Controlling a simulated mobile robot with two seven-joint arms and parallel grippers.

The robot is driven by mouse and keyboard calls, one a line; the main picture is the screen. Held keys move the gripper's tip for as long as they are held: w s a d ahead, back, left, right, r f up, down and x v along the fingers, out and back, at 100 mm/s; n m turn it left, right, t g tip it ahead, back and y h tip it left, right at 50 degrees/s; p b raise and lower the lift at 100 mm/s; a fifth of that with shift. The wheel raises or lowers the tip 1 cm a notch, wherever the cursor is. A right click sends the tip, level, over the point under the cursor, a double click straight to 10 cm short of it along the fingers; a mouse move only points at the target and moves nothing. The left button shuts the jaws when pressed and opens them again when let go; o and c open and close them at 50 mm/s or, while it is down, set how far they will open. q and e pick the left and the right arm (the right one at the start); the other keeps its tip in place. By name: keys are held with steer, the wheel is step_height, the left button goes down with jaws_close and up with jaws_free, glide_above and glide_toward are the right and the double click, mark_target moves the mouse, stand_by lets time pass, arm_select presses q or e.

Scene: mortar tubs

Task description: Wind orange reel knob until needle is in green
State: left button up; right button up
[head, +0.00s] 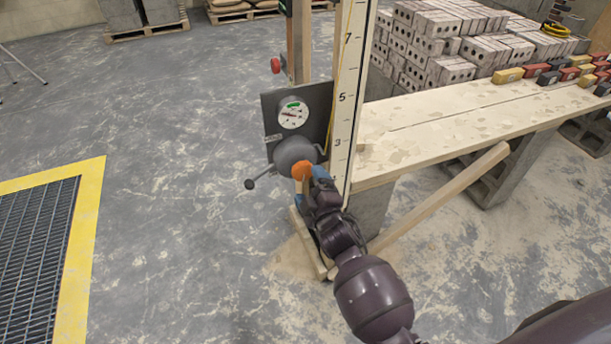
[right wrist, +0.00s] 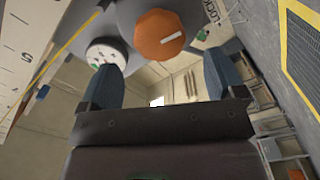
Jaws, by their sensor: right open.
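The orange reel knob (head: 302,169) sits at the front of a round grey reel housing (head: 296,152) on an upright post. In the right wrist view the knob (right wrist: 159,36) shows a white mark and lies just beyond the fingertips. My right gripper (head: 314,174) is open, its blue fingers (right wrist: 160,66) apart with the knob ahead of the gap between them. I cannot tell whether they touch it. The round white gauge (head: 292,114) above the reel has a green band at its top. Its needle appears outside the green, though small. My left gripper is not visible.
A crank handle (head: 262,178) sticks out left of the reel. A tall numbered staff (head: 346,110) stands right of it. A plank bench (head: 450,125) and a slanted timber brace (head: 440,195) are at the right. Open floor lies left, towards a yellow-edged grate (head: 84,225).

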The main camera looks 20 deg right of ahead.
steer(key=shift+s+d, duration=0.1)
steer(key=shift+s, duration=2.25)
